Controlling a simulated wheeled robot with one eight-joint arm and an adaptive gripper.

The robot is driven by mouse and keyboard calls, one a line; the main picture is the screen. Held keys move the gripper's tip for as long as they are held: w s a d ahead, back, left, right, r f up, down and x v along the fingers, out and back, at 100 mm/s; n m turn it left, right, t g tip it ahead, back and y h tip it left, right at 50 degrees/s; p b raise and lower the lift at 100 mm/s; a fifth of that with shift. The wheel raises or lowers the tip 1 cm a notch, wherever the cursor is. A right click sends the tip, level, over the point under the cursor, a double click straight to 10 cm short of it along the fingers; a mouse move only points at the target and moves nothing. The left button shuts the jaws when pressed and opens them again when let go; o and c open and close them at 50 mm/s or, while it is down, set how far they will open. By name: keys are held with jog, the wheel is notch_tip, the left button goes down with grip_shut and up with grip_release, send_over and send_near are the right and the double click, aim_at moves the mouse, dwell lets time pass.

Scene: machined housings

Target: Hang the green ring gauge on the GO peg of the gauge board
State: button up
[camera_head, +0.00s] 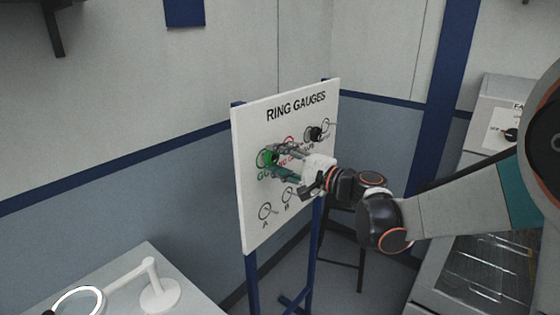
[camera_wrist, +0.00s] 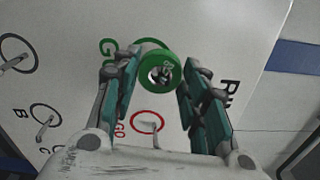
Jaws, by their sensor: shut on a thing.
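The green ring gauge (camera_wrist: 149,81) sits between the fingertips of my gripper (camera_wrist: 160,66) in the wrist view. My gripper is shut on it. The ring is close in front of the green circle (camera_wrist: 146,42) of the GO place on the gauge board (camera_wrist: 210,30). Something like a peg end shows inside the ring's hole; I cannot tell how far the peg goes through. In the head view the green ring (camera_head: 268,158) is at the left of my gripper, against the white board (camera_head: 247,215). My fingers partly cover the middle of the board.
An empty red-circled peg (camera_wrist: 148,122) is beside GO. Pegs with black circles, A (camera_head: 265,211) among them, stand along the lower row. A dark round part (camera_head: 315,134) is at the upper right. A white magnifier lamp (camera_head: 158,292) is on the table at lower left.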

dwell(0.3)
jog(key=o, duration=1.3)
jog(key=shift+c, duration=0.2)
jog(key=v, duration=1.2)
jog(key=s+f+n+g+h+b, duration=0.3)
jog(key=s+f+n+h, duration=0.25)
jog(key=s+f, duration=0.5)
jog(key=s+d+f+n+h+b, duration=0.2)
jog(key=s+d+f+n+h, duration=0.2)
jog(key=s+d+h, duration=0.4)
jog(key=shift+s+d+f+g+h, duration=0.5)
jog(key=shift+s+d, duration=1.2)
jog(key=shift+s, duration=1.5)
